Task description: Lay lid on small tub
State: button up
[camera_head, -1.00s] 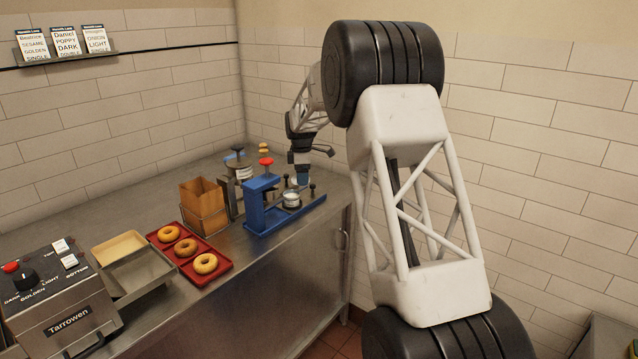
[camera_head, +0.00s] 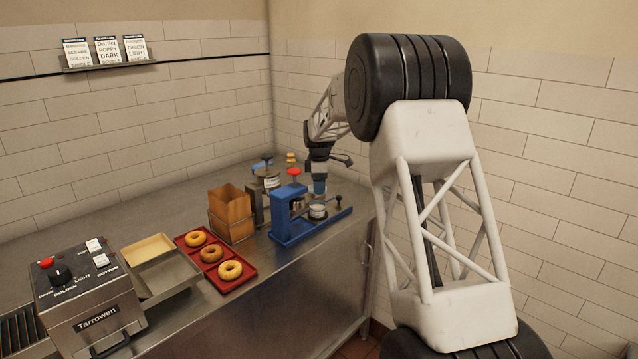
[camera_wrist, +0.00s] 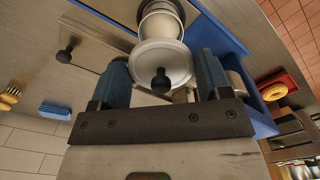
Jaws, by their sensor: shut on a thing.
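My gripper (camera_wrist: 163,72) has blue fingers and is shut on a round white lid (camera_wrist: 178,59) with a black knob. In the wrist view the lid lies between the fingertips. A small white tub (camera_wrist: 159,20) shows just beyond the lid, which overlaps its near side. In the head view the gripper (camera_head: 320,187) points down above and close to a small white tub (camera_head: 317,211) at the blue press (camera_head: 290,222). The lid cannot be made out there. Whether lid and tub touch, I cannot tell.
A red-knobbed blue press stands beside the gripper. A brown paper bag (camera_head: 230,212) in a wire holder and a red tray (camera_head: 236,283) with three bagels stand to its left. A toaster (camera_head: 85,298) and metal pans are further left.

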jog(key=shift+f, duration=2.45)
jog(key=shift+f, duration=0.3)
dwell(0.7)
jog(key=o, duration=1)
jog(key=shift+c, duration=0.2)
jog(key=shift+r, duration=0.1)
jog(key=shift+r, duration=3.4)
